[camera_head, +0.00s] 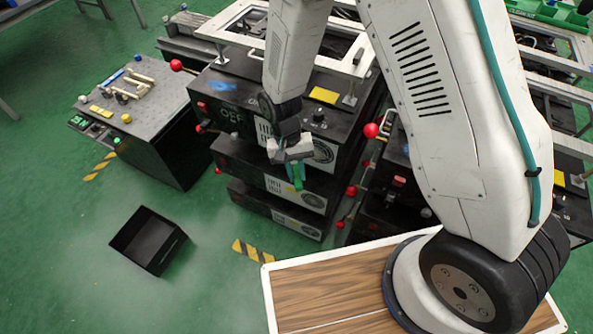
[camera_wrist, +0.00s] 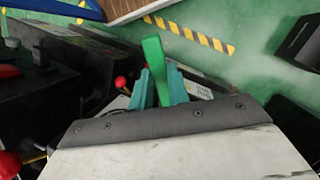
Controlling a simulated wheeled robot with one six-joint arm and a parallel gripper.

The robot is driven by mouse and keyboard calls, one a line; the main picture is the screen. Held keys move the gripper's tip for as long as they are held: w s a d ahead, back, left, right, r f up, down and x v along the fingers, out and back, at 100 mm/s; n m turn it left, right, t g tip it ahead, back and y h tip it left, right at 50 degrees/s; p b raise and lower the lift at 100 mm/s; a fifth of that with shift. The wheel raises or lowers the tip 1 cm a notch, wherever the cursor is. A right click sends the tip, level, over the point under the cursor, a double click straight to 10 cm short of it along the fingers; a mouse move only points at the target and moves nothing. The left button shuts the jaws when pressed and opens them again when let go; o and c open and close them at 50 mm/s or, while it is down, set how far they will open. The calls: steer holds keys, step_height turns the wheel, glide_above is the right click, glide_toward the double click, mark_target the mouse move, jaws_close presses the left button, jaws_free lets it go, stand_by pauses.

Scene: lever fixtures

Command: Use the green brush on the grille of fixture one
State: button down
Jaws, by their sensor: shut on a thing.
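My gripper (camera_head: 293,168) is shut on the green brush (camera_head: 297,184) and holds it in front of a stack of black fixtures with red-knobbed levers. In the wrist view the brush (camera_wrist: 155,62) sticks out between the teal fingers of my gripper (camera_wrist: 158,85). The upper black fixture (camera_head: 226,117) has a round grille (camera_head: 324,152) just right of my gripper. More round grilles show on the lower units, one in the middle (camera_head: 313,200) and one at the bottom (camera_head: 310,231). I cannot read which is fixture one. I cannot tell whether the brush touches anything.
Red lever knobs (camera_head: 371,130) stick out around the fixtures. A control console (camera_head: 145,90) stands at the left. An open black bin (camera_head: 148,240) sits on the green floor, with free floor around it. A wood-topped platform (camera_head: 325,290) is at the bottom.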

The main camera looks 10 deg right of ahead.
steer(key=shift+w+d, duration=0.3)
steer(key=shift+w, duration=0.1)
stand_by(0.3)
